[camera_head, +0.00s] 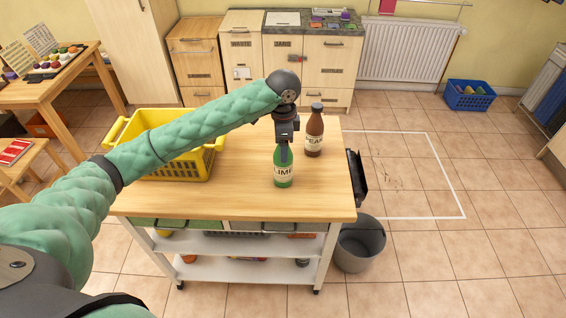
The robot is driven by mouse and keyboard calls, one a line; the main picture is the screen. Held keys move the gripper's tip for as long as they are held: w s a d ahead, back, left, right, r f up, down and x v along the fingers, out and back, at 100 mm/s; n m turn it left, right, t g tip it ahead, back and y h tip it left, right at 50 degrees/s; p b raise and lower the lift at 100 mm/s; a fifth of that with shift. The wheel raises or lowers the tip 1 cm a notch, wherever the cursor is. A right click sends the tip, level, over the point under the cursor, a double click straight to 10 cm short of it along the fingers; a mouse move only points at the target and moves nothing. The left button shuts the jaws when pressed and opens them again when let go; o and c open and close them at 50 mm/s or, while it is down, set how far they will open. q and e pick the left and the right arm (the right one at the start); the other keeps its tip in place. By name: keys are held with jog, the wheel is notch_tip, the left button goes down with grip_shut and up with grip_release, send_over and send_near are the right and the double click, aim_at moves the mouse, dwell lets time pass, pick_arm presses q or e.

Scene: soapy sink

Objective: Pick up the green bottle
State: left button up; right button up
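The green bottle (284,182) with a "LIME" label stands upright on the wooden top of a cart (235,200), near its front right. My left arm reaches in from the left, and my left gripper (284,146) points down at the bottle's neck. The gripper hides the bottle's top, and I cannot tell whether its fingers are closed on it. My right gripper is not in view.
A brown bottle (314,135) stands just behind and right of the green one. A yellow basket (190,168) sits on the cart's left, partly behind my arm. A grey bin (360,245) stands on the floor at the cart's right. The cart top's front middle is clear.

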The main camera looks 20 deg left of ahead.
pick_arm(q)
jog(key=shift+c, duration=0.4)
jog(key=c, duration=1.2)
